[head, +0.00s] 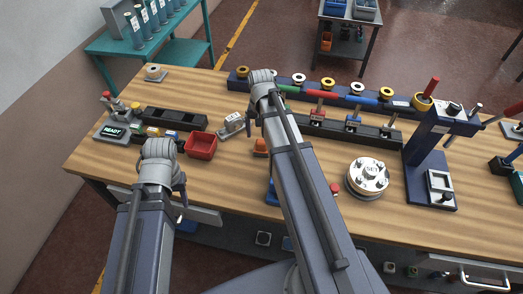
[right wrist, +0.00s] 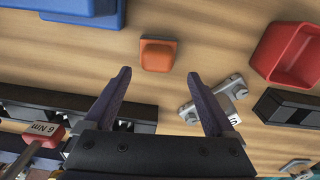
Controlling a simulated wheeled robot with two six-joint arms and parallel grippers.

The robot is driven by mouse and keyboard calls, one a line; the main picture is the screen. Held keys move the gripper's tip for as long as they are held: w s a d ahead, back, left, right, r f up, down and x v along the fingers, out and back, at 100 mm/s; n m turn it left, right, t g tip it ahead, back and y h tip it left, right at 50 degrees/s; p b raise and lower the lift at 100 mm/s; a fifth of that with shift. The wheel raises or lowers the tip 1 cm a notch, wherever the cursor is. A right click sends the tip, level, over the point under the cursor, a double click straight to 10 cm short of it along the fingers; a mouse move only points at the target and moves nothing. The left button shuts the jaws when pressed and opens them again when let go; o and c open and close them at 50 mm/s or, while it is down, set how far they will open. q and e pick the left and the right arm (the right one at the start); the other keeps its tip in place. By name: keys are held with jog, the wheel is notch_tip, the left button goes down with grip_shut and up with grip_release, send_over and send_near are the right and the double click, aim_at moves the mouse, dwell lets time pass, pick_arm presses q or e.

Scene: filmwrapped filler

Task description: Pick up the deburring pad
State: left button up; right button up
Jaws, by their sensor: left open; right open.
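A small orange block, which looks like the deburring pad, (right wrist: 157,55) lies on the wooden bench in the right wrist view. In the head view the orange block (head: 260,146) is partly hidden behind my right arm. My right gripper (right wrist: 158,92) is open and empty, above the bench. The block shows beyond its fingertips, roughly centred between them and apart from both. In the head view my right gripper (head: 256,108) is mostly hidden by its own wrist.
A red bin (head: 201,146) stands left of the block. A grey metal fixture (right wrist: 215,100) lies beside my right gripper's finger. A blue tray (right wrist: 85,8) is on the block's other side. A black rack with coloured-handled tools (head: 345,130) and a round white device (head: 368,176) stand to the right.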

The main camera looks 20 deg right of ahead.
aim_at(262, 141)
jog(key=shift+s+f+b, duration=0.25)
jog(key=shift+f+b, duration=0.2)
jog(key=f+b, duration=0.4)
jog(key=shift+s+a+f, duration=0.1)
jog(key=shift+s+f, duration=0.1)
jog(key=shift+s, duration=0.2)
jog(key=shift+r, duration=0.1)
grip_shut()
